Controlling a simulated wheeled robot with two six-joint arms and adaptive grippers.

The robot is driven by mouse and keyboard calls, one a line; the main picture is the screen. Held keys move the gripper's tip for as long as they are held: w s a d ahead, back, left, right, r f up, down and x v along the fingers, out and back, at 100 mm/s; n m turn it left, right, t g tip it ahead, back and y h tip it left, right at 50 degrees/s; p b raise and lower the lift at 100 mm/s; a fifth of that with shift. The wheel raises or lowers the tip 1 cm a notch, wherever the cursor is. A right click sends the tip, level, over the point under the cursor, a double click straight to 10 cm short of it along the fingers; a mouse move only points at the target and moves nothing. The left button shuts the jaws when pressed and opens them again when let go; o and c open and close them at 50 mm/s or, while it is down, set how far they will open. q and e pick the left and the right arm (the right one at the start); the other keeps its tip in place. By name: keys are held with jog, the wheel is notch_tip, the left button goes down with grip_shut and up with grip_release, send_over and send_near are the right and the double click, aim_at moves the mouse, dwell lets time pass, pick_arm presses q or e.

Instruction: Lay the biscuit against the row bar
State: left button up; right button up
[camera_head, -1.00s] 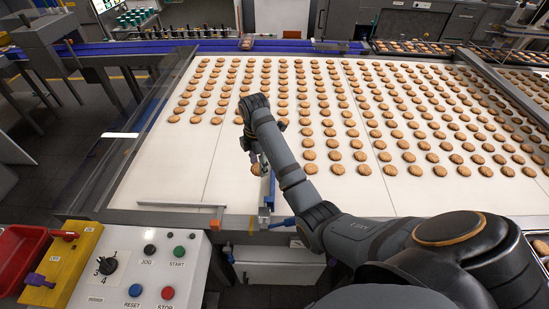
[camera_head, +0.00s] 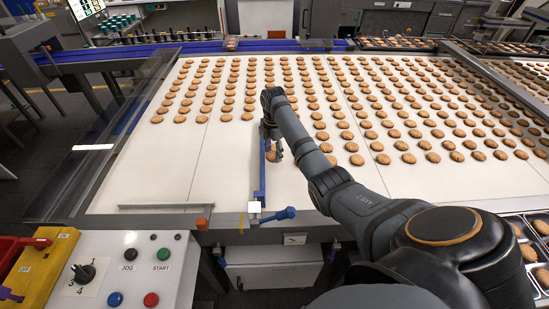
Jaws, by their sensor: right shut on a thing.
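My right gripper (camera_head: 275,153) is low over the pale belt, partly hidden behind its own wrist and arm. It is shut on a round golden-brown biscuit (camera_head: 272,157), of which only a part shows. The biscuit is close to the right side of a long blue bar (camera_head: 260,178), which looks like the row bar. I cannot tell whether the biscuit touches the bar or the belt. The bar runs front to back and has a white block and a blue handle (camera_head: 284,214) at its near end. My left gripper is not in view.
Many biscuits lie in rows on the belt (camera_head: 170,170), behind and to the right of my right gripper. The belt left of the blue bar is bare at the front. A grey strip (camera_head: 165,207) lies near the front edge. A control panel (camera_head: 125,270) stands front left.

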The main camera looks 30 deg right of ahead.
aim_at(274, 153)
jog(key=shift+w+d+f, duration=0.15)
jog(key=shift+d+f, duration=0.1)
jog(key=shift+f, duration=0.1)
notch_tip(274, 153, down, 2)
jog(key=shift+d+f+p, duration=0.1)
jog(key=shift+f+p, duration=0.1)
jog(key=shift+p, duration=0.5)
jog(key=shift+f, duration=0.5)
jog(key=o, duration=0.5)
jog(key=shift+c, duration=0.2)
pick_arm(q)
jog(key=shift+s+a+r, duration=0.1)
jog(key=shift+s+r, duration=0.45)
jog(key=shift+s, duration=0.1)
pick_arm(e)
notch_tip(274, 153, up, 12)
jog(key=b, duration=0.2)
jog(key=shift+b, duration=0.4)
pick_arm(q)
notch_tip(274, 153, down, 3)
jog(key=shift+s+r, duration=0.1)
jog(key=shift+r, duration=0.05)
